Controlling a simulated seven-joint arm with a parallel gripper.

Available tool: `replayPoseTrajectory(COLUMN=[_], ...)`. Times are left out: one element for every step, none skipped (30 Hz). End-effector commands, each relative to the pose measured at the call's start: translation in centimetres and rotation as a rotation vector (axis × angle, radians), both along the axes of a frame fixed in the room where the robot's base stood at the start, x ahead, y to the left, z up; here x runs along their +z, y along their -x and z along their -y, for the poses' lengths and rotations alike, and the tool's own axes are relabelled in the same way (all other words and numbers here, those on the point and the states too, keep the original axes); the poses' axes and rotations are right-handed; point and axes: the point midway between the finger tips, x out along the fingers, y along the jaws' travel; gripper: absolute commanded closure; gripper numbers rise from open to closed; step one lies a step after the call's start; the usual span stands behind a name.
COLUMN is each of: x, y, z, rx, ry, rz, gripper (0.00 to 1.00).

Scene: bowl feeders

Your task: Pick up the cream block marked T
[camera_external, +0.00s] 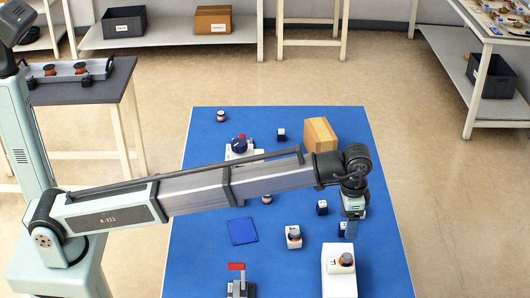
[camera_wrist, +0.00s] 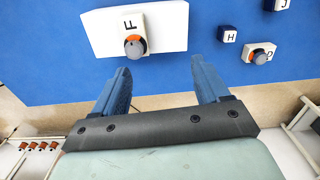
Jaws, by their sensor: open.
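No letter T is readable in either view. In the external view a cream block with an orange-and-black knob (camera_external: 293,237) stands on the blue table left of my gripper (camera_external: 351,232); its letter is too small to read. My gripper also shows in the wrist view (camera_wrist: 158,65), pointing down, open, with nothing between its blue fingers. In the wrist view a cream block marked F (camera_wrist: 129,24) with a knob sits on a white platform, and a cream block marked D (camera_wrist: 251,52) lies at the right.
The white platform (camera_external: 338,287) stands at the front right of the blue table (camera_external: 200,220). Dark cubes marked H (camera_wrist: 228,34) and J (camera_wrist: 277,3) lie right of my fingers. A wooden block (camera_external: 321,134) and a flat blue square (camera_external: 242,231) are on the table. A red-handled clamp (camera_external: 237,267) stands in front.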

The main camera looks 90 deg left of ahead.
Motion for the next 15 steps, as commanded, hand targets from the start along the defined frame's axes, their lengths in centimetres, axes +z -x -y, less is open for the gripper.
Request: replayPoseTrajectory(x=[-0.3,-0.5,-0.7,-0.9,-1.1,-1.4,-1.6,-1.8,-2.1,-2.3,-2.5,-2.8,-3.0,-3.3,-3.6], y=[0.3,0.6,1.0,1.4,1.8,2.4,2.8,3.3,4.0,4.5,5.1,5.9,6.5,7.3,8.1], z=[-1.8,-2.7,-3.8,-4.7,-5.4,-6.3,-7.0,-7.6,-8.4,-9.0,-9.6,-10.3,-10.9,-11.4,-11.9], rx=[0.022,0.033,0.047,0.057,0.066,0.078,0.087,0.096,0.106,0.115,0.123,0.133,0.135,0.126,0.099], ry=[0.000,0.000,0.000,0.000,0.000,0.000,0.000,0.000,0.000,0.001,0.001,0.002,0.002,0.002,0.003], rz=[-0.003,-0.004,-0.006,-0.007,-0.009,-0.010,-0.012,-0.013,-0.015,-0.016,-0.016,-0.017,-0.018,-0.018,-0.018], gripper=[0.26,0.26,0.26,0.26,0.26,0.26,0.26,0.26,0.26,0.26,0.26,0.26,0.26,0.26,0.26])
